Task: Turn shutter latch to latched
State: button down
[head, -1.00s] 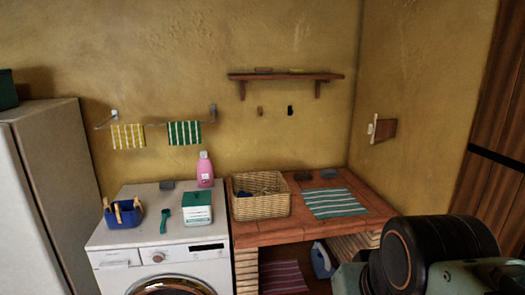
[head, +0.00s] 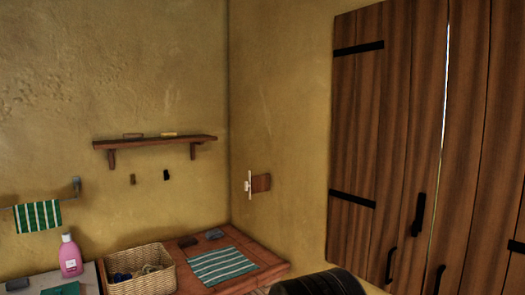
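The brown wooden shutters (head: 400,130) stand on the right wall in the head view. A narrow bright gap (head: 442,130) runs down between the two leaves. A black bar (head: 419,214), which looks like the shutter latch, hangs nearly upright on the left leaf beside the gap. Its lower end points down and it does not visibly cross to the right leaf. Black pull handles sit lower, one on the left leaf (head: 390,264) and one on the right leaf (head: 438,280). My gripper is not in view; only a dark part of my arm shows at the bottom edge.
A brick counter (head: 275,268) stands in the corner, with a striped cloth (head: 220,265) and a wicker basket (head: 140,273) on it. A pink bottle (head: 70,256) stands at left. A small wall-mounted wooden piece (head: 261,183) is left of the shutters.

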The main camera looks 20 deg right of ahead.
aim_at(417, 225)
jog(key=z, duration=1.35)
jog(key=i+j+z, duration=0.15)
jog(key=i+l, duration=0.05)
jog(key=i, duration=0.05)
